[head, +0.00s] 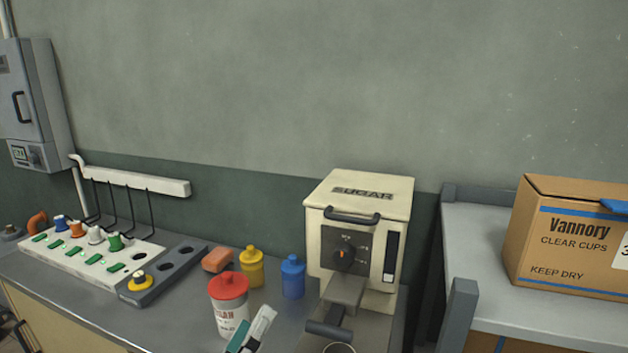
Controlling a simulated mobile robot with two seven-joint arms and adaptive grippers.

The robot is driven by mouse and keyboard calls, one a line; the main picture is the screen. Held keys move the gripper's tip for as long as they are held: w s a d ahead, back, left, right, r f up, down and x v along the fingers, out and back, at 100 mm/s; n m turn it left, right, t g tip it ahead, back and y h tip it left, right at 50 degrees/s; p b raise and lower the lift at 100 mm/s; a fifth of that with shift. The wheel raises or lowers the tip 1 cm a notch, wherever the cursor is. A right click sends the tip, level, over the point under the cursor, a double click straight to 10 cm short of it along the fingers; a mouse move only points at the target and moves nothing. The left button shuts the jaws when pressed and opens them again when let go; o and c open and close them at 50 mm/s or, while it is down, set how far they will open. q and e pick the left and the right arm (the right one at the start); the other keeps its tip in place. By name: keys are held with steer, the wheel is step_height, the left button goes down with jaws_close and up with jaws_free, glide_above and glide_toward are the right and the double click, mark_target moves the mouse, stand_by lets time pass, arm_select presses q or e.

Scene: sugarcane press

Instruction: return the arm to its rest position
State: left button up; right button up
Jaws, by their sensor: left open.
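My left gripper (14,333) shows as a small dark shape at the lower left edge, beside the front of the counter (70,318). It is open, no object shows in it, and most of it is cut off by the frame. It is well apart from the cream sugarcane press (325,215), marked SUGAR, which stands on the counter at centre right. My right gripper is not in view.
A red-lidded canister (230,310), a yellow bottle (252,267) and a blue bottle (293,277) stand left of the press. A cardboard box (575,235) sits on the right shelf (480,250).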

arm_select(q)
steer(key=s+a+f+m+g+y, duration=0.25)
steer(key=f+m+g, duration=0.2)
steer(key=f, duration=0.45)
steer(key=s+a+f+m+g+y, duration=0.1)
steer(key=s+a+f+m+g, duration=0.3)
steer(key=f, duration=0.5)
steer(key=s+a+f+m+g+y, duration=0.1)
steer(key=s+a+f+m+y, duration=0.2)
steer(key=a, duration=0.4)
steer(key=s+a+f+g+y, duration=0.2)
steer(key=s+a+y, duration=0.15)
steer(key=a, duration=0.25)
steer(key=s+a+f+m+g+y, duration=0.1)
steer(key=s+a+f+m+y, duration=0.2)
steer(key=a, duration=0.4)
steer(key=d+f+n+t+h, duration=0.1)
steer(key=d+f+n+h, duration=0.1)
steer(key=d+f, duration=0.4)
steer(key=d+f+n+t+h+p, duration=0.1)
steer(key=d+f+h, duration=0.4)
steer(key=d, duration=0.5)
steer(key=shift+w+d+f+n+t, duration=0.25)
steer(key=shift+w+f+n+t, duration=0.15)
steer(key=shift+f+n+t, duration=0.3)
